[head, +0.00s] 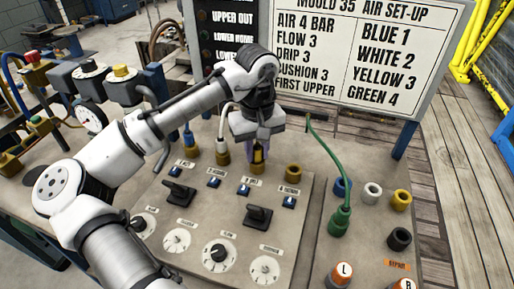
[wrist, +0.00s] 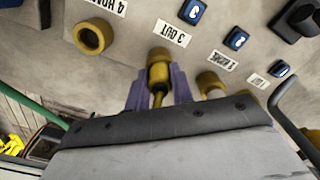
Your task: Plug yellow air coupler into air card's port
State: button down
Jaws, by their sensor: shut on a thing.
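My gripper (head: 257,150) is shut on the yellow coupler (head: 258,156), which has a dark stripe. In the wrist view its purple fingers (wrist: 157,92) stand on both sides of the yellow coupler (wrist: 158,74). The coupler is in line with the brass port 3 (wrist: 160,53), behind the label starting with 3, and meets its mouth. I cannot tell how deep it sits. The set-up card (head: 385,62) reads blue 1, white 2, yellow 3, green 4. The blue coupler (head: 188,137) stands in port 1 and the white coupler (head: 222,147) in port 2. Port 4 (head: 293,172) is empty.
The green coupler (head: 340,220) with its hose stands to the right, near loose-looking blue, white, yellow and black rings (head: 399,238). Black levers (head: 258,217) and dials (head: 177,240) lie in front of the ports. Gauges and valves (head: 90,115) stand at left.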

aim_at(257, 146)
jog(key=c, duration=0.7)
grip_release()
jog(key=shift+c, duration=0.2)
jog(key=shift+r, duration=0.15)
notch_tip(257, 146, up, 7)
jog(key=p, duration=0.7)
jog(key=shift+r, duration=0.2)
jog(key=shift+f, duration=0.1)
